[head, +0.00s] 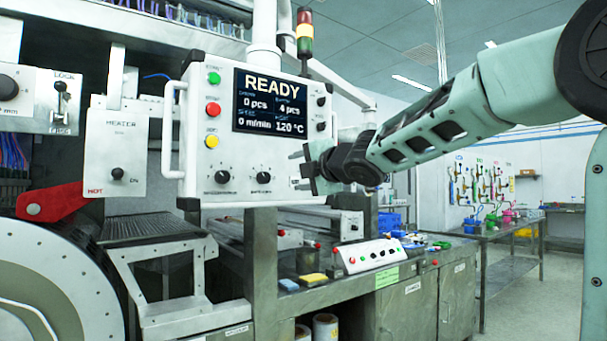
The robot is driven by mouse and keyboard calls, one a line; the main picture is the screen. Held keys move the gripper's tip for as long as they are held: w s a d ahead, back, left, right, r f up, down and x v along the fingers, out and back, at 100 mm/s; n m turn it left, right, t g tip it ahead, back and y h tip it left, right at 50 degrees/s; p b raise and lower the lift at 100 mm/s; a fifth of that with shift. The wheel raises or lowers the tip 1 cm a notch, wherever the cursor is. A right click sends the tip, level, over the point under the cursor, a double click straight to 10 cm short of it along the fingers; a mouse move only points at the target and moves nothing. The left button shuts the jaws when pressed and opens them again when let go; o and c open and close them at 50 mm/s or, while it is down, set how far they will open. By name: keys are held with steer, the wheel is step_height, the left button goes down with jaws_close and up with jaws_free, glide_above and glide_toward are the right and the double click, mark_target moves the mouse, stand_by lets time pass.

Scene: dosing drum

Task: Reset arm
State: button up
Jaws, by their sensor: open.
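My arm reaches in from the right of the head view. My gripper (303,171) is at its end, in front of the lower right part of a white control panel (222,140). The gripper points left and looks open, with nothing seen between its fingers. I cannot tell whether it touches the panel. The panel's screen (269,101) reads READY, 0 pcs, 4 pcs, 0 m/min and 120 °C. Green, red and yellow buttons line its left side, and black knobs sit below the screen and at its right.
A large drum (60,290) and a red lever (52,203) are at the left. Below the panel, a bench (330,291) bears a small button box (371,255), a yellow block and a blue block. A signal tower (305,38) rises behind the panel. Floor at the right looks clear.

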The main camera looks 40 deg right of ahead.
steer(key=shift+s, duration=0.55)
